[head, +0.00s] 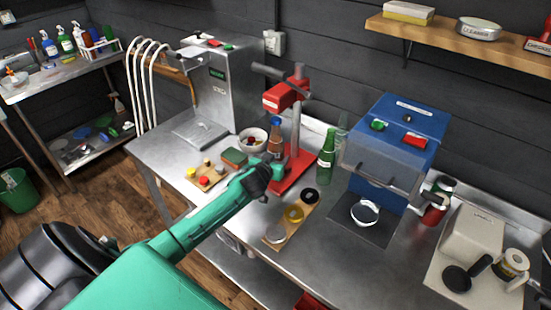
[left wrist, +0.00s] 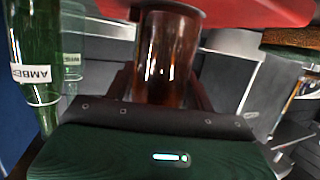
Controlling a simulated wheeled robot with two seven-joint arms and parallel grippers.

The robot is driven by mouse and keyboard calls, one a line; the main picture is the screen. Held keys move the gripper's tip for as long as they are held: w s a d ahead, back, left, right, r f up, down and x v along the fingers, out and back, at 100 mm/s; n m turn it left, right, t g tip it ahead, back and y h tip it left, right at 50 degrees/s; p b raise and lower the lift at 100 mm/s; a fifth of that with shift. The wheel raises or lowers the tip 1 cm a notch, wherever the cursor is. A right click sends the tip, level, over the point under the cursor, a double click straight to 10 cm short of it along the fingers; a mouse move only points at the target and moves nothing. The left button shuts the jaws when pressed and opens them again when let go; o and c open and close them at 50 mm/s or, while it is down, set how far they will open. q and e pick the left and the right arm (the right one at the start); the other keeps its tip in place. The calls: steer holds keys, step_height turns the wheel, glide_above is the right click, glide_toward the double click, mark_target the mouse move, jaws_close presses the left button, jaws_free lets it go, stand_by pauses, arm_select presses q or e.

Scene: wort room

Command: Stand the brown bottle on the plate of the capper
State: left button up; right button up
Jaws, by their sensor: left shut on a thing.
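The brown bottle (left wrist: 165,60) is between the fingers of my left gripper (head: 262,181), which is shut on it. In the head view the bottle (head: 275,147) shows only partly, just beyond the gripper and in front of the capper's column. The capper (head: 286,96) is red, with a lever and a red base (head: 293,172). In the left wrist view the red base (left wrist: 250,10) and a grey disc, which looks like its plate, lie right at the bottle's end. I cannot tell whether bottle and plate touch. My right gripper is not in view.
Green bottles (head: 326,155) stand close right of the capper; one labelled AMBER (left wrist: 35,60) shows in the left wrist view. A wooden board (head: 291,222) with round pieces lies in front. A bowl (head: 252,139) and a small board (head: 206,178) are left, a blue machine (head: 400,140) right.

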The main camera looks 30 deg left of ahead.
arm_select(q)
steer(key=shift+r, duration=0.1)
steer(key=o, duration=1)
steer(key=shift+o, duration=0.2)
steer(key=shift+s, duration=0.15)
steer(key=b+v, duration=0.3)
steer(key=v, duration=1)
steer(key=shift+s, duration=0.25)
steer(key=shift+d+r, duration=0.1)
steer(key=shift+d, duration=0.05)
